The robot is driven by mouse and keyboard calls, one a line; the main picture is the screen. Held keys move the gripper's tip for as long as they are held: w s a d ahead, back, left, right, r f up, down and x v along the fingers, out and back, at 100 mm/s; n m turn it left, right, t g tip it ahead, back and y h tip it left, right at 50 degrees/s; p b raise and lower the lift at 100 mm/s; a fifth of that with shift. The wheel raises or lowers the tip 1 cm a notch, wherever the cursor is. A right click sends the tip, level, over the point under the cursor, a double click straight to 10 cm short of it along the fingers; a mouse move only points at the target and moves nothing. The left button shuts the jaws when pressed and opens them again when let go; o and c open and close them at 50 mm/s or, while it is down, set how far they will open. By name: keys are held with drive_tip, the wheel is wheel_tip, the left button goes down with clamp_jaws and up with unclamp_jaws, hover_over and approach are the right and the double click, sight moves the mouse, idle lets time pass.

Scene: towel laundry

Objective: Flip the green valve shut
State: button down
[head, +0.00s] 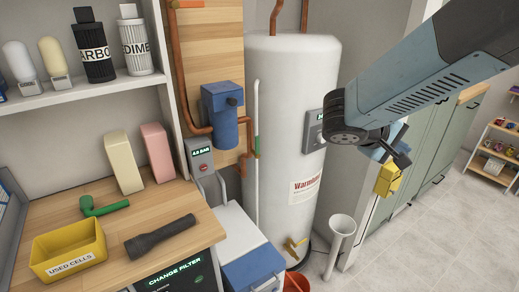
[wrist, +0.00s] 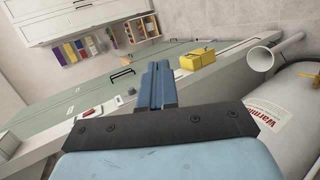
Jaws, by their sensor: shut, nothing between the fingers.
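A green L-shaped piece (head: 102,208) lies loose on the wooden counter. My gripper (head: 403,158) is shut and empty, in the air right of the tank and well away from the green part. In the wrist view my closed fingers (wrist: 157,86) point toward the cabinets; the green part is not visible there.
The counter (head: 120,240) holds a yellow bin (head: 68,250) and a black flashlight (head: 160,236). A yellow box (head: 389,180) is near my gripper. A white funnel-topped pipe (head: 340,232) stands beside the tank.

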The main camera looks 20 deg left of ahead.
drive_tip(key=w+a+f+n+t, duration=0.2)
drive_tip(key=a+n+t, duration=0.1)
drive_tip(key=a, duration=0.6)
drive_tip(key=n+t+y, duration=0.7)
drive_tip(key=n+y, duration=0.1)
drive_tip(key=y, duration=0.4)
approach(257, 147)
drive_tip(key=s+r, duration=0.1)
drive_tip(key=s, duration=0.3)
drive_tip(key=shift+w+a+r, duration=0.2)
drive_tip(key=shift+a+r, duration=0.05)
drive_tip(key=shift+a, duration=0.05)
drive_tip(key=w, duration=0.3)
drive_tip(key=w+a, duration=0.1)
drive_tip(key=w, duration=0.6)
drive_tip(key=shift+a, duration=0.35)
drive_tip(key=shift+a+r, duration=0.1)
